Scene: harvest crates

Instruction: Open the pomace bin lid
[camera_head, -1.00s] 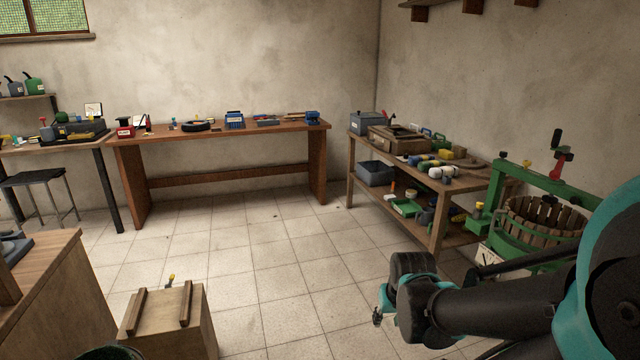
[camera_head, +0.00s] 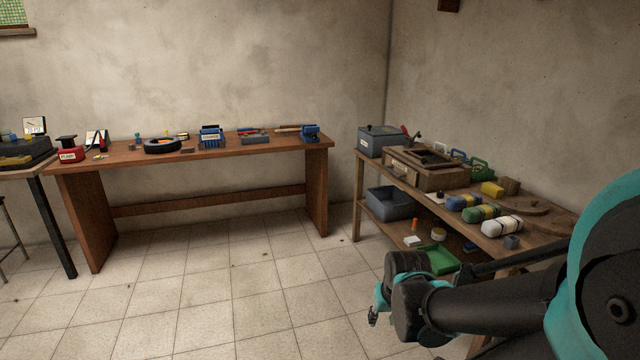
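My gripper (camera_head: 373,317) shows at the lower right, at the end of my black and teal arm. Its small fingers point down and to the left, over the tiled floor, and touch nothing that I can see. They are too small and turned away to tell whether they are open. No bin that I can surely name as the pomace bin is in view. A grey lidded box (camera_head: 377,143) with a small unreadable label stands on the far end of the right-hand table, and its lid looks down.
The wooden right-hand table (camera_head: 357,196) carries a wooden box (camera_head: 436,179), rolled bundles and a lower shelf with a grey tub (camera_head: 392,207) and a green tray (camera_head: 437,260). A long workbench (camera_head: 226,155) with tools stands along the back wall. The tiled floor (camera_head: 230,290) is open.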

